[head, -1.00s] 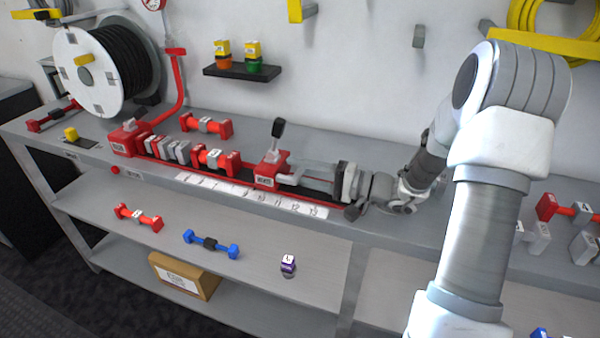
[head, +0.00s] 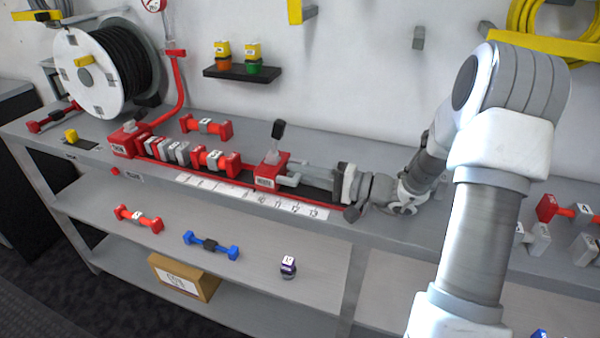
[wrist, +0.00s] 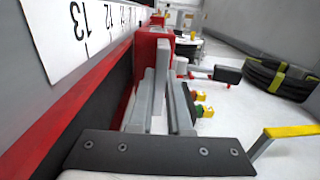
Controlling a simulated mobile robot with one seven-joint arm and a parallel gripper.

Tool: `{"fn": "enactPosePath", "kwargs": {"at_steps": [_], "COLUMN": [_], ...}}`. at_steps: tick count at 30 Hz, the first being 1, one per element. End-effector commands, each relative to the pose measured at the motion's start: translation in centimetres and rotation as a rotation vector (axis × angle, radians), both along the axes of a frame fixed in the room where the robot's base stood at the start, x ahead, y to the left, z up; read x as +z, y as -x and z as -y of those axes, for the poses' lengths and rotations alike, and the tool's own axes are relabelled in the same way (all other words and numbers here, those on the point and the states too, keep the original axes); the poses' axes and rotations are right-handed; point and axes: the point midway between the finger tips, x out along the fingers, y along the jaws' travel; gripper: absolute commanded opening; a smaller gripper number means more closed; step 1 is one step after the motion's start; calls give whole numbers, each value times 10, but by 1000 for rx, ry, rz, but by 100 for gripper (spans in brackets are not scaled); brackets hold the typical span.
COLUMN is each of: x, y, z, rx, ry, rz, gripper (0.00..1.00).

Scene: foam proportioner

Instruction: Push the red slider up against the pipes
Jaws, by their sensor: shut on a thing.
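The red slider (head: 266,174), a red block with a black-knobbed lever, sits on the red rail behind the numbered white scale. The pipes (head: 190,153), a row of red and grey pieces, lie on the rail to its left. A small gap shows between the slider and the nearest red pipe end. My gripper (head: 292,174) reaches in from the right, its fingertips at the slider's right side. In the wrist view my grey fingers (wrist: 163,75) are close together at the red block (wrist: 152,52); the exact grip point is partly hidden.
A red end block (head: 128,140) closes the rail's left end. A loose red-and-grey pipe (head: 207,126) lies behind the rail. A hose reel (head: 92,70) stands at the back left. The lower shelf holds a red pipe (head: 138,218), a blue pipe (head: 210,244) and a small purple-topped item (head: 288,266).

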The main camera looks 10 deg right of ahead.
Motion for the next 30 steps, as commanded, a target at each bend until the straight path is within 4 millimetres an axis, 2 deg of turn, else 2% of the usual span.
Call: {"fn": "enactPosePath", "kwargs": {"at_steps": [26, 30], "x": [0, -3], "y": [0, -9], "z": [0, -14], "rx": [1, 5], "ry": [0, 2], "rz": [0, 2], "gripper": [0, 0]}}
